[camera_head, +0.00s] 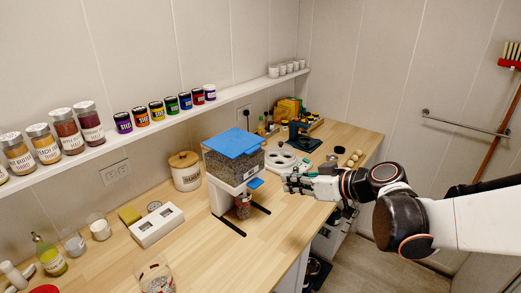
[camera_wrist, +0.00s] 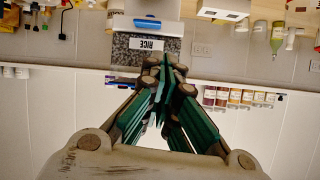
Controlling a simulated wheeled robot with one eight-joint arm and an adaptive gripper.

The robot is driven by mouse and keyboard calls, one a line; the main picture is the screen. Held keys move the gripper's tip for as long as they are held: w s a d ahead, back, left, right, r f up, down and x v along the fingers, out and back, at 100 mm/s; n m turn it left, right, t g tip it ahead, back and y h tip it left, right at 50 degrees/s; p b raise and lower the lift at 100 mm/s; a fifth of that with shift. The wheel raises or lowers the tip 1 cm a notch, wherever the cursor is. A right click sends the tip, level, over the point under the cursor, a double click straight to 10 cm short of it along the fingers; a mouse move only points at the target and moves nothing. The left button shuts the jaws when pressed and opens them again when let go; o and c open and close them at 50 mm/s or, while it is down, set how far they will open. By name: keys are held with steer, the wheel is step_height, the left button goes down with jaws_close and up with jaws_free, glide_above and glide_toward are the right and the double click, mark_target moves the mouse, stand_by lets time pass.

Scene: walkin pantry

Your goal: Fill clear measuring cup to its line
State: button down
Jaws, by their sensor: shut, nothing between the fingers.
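A dispenser (camera_head: 233,163) with a blue lid and dark speckled grain stands on the wooden counter. In the wrist view, which is upside down, its front (camera_wrist: 125,46) bears a RICE label. A small blue tab (camera_head: 255,183) sticks out low on its front. A clear cup (camera_head: 243,207) with something reddish on or in it stands below the spout; its fill level is too small to tell. Another clear cup (camera_head: 155,279) with red marks stands at the front left. My gripper (camera_head: 287,182) is shut and empty, right of the dispenser; its fingers (camera_wrist: 166,62) meet in the wrist view.
A white round-holed tray (camera_head: 285,161) lies behind my gripper. A dark green machine (camera_head: 302,136) stands further back. A white two-window box (camera_head: 156,226) and a lidded canister (camera_head: 186,171) are left of the dispenser. A wall shelf (camera_head: 150,126) holds several jars. Bare counter lies in front.

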steer(key=shift+w+a+r+n+t+y, duration=0.2)
steer(key=shift+w+n+y, duration=0.3)
steer(key=shift+w, duration=0.55)
steer(key=shift+w+r+n+t+y, duration=0.1)
steer(key=shift+w+n+t+y, duration=0.3)
steer(key=shift+w, duration=0.6)
steer(key=b, duration=0.1)
glide_above(256, 183)
steer(key=s+d, duration=0.2)
step_height(256, 183, down, 2)
steer(key=shift+d+f, duration=0.1)
steer(key=shift+f, duration=0.15)
steer(key=f, duration=0.1)
steer(key=f+b, duration=0.1)
steer(key=f, duration=0.1)
steer(key=shift+w+a, duration=0.25)
steer(key=shift+w, duration=0.05)
steer(key=shift+f+b, duration=0.35)
steer(key=shift+f, duration=0.15)
